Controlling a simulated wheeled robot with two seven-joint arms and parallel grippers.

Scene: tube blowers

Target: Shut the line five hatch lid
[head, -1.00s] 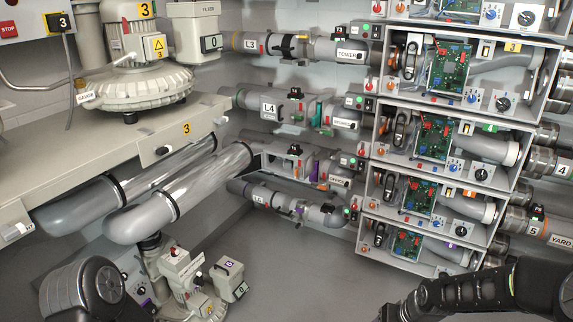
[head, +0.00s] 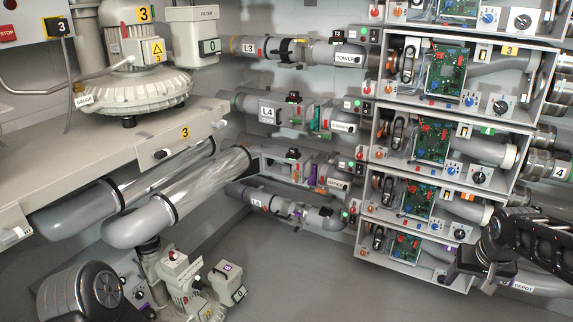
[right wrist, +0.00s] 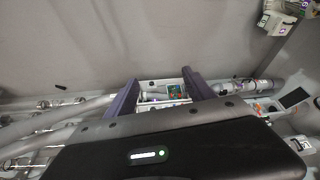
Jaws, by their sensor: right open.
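My right gripper (head: 468,275) is at the lower right of the head view, beside the right end of the lowest open control boxes. In the right wrist view the gripper (right wrist: 160,88) is open, its two purple fingers apart with nothing held between them. The orange-marked line (head: 290,166), between L4 and the lowest line, appears to be line five. I cannot make out its hatch lid or how it stands. My right arm hides the pipe end marked 5. My left gripper is not in view.
Stacked control boxes (head: 437,150) with open fronts fill the right. A large grey blower (head: 130,90) stands on a bench at the left. A smaller blower (head: 190,285) stands below. Grey floor (head: 330,275) is clear in the lower middle.

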